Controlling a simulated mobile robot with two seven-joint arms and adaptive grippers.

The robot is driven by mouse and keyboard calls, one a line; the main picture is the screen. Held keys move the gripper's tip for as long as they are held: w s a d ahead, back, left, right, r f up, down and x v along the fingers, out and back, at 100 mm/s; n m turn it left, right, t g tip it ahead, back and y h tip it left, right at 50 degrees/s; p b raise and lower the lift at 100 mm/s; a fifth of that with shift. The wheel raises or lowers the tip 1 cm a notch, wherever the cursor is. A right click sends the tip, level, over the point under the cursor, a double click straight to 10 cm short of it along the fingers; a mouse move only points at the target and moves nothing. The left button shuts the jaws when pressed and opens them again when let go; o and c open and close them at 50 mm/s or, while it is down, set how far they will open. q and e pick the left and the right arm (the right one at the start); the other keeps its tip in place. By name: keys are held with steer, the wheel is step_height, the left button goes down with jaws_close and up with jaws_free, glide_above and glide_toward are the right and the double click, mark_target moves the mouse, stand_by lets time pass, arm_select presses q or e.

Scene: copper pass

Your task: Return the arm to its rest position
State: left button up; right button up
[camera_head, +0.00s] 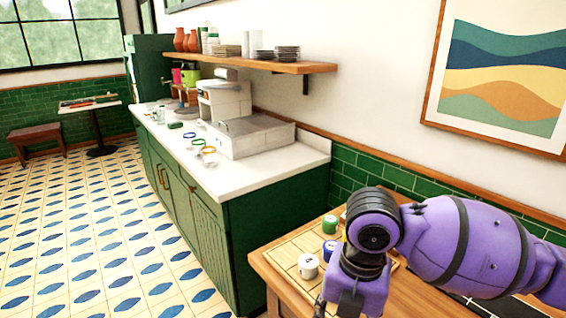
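My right arm (463,245), purple with black joints, reaches in from the right edge over a wooden table (266,268). Its wrist bends downward, and my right gripper (348,296) is at the bottom edge, mostly cut off. The fingertips are not clearly visible, so I cannot tell whether it is open, shut or holding anything. My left gripper is not in view.
A white cup (308,266), a green-topped item (329,224) and a blue-topped item (328,249) stand close beside my wrist. A green counter (275,240) with a white top is beyond. The tiled floor (85,240) at left is clear.

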steer(key=s+a+f+m+t+y, duration=0.1)
steer(key=s+a+f+m+y, duration=0.1)
steer(key=s+f+m, duration=0.45)
steer(key=s+a+f+m+y, duration=0.2)
steer(key=s+a+f+m, duration=0.1)
steer(key=f+m, duration=0.55)
steer(key=s+d+f+m+h, duration=0.3)
steer(key=s+d+f+m, duration=0.2)
steer(key=s+d+m, duration=0.35)
steer(key=s+d+f+m+h, duration=0.3)
steer(key=s+d+f+m, duration=0.1)
steer(key=s+d+m, duration=0.5)
arm_select(q)
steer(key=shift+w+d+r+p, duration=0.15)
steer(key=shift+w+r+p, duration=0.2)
steer(key=shift+p, duration=0.45)
arm_select(e)
steer(key=w+a+f+n+t+y, duration=0.1)
steer(key=w+a+f+t, duration=0.2)
steer(key=w+f+t, duration=0.4)
steer(key=shift+w+a+f+y, duration=0.15)
steer(key=shift+w+f+y, duration=0.15)
steer(key=shift+w+f, duration=0.4)
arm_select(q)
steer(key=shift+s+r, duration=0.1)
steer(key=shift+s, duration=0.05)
arm_select(e)
steer(key=shift+s+n, duration=0.1)
steer(key=shift+n, duration=0.15)
